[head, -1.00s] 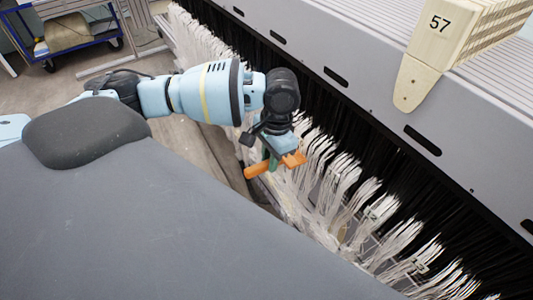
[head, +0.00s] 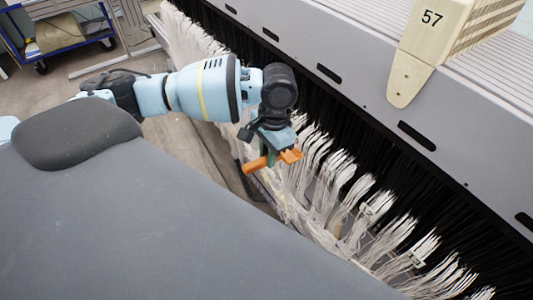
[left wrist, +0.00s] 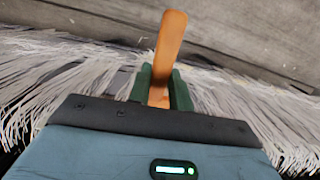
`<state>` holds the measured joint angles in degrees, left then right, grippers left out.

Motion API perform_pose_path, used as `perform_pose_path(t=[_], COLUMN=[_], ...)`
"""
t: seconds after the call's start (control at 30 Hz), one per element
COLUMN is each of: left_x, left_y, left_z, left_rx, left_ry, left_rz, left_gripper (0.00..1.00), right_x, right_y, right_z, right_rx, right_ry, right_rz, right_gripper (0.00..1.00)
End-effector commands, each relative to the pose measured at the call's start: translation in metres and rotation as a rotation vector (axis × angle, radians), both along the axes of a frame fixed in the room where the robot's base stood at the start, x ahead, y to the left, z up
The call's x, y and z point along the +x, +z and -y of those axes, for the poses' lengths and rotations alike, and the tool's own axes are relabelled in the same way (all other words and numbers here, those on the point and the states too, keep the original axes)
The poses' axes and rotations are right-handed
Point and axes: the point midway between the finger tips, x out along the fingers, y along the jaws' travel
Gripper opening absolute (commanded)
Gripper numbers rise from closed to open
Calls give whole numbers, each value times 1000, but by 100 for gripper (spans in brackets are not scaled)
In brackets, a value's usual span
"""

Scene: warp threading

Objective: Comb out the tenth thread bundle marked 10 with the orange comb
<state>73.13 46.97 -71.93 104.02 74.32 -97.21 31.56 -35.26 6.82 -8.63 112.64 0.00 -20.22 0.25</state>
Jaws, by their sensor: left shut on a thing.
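My left gripper (head: 272,155) is shut on the orange comb (head: 256,164), beside the row of white thread bundles (head: 335,185). In the left wrist view the comb's orange handle (left wrist: 171,45) stands up between the green fingers of the gripper (left wrist: 162,84), with white threads (left wrist: 45,78) spread on both sides. Whether the comb's teeth touch the threads is hidden. Small number tags hang among the bundles; one at the lower right (head: 414,260) seems to read 13. I cannot make out a tag marked 10. My right gripper is not in view.
A long grey machine beam (head: 360,100) with dark slots runs diagonally above the threads. A wooden block marked 57 (head: 432,38) sits on it at the upper right. A blue cart (head: 60,30) stands at the far left on open floor.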

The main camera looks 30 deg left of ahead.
Motion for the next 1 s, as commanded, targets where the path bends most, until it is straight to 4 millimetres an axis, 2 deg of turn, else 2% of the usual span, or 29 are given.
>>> perform_pose_path(t=[0.23,1.0], left_x=[6,6], left_y=[0,1], left_z=[3,3], left_rx=[0,-1], left_ry=[0,-1], left_rz=[1,2], left_gripper=[0,0], right_x=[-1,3], right_y=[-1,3], right_z=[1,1], right_rx=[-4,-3], right_ry=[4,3], right_rz=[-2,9], right_gripper=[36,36])
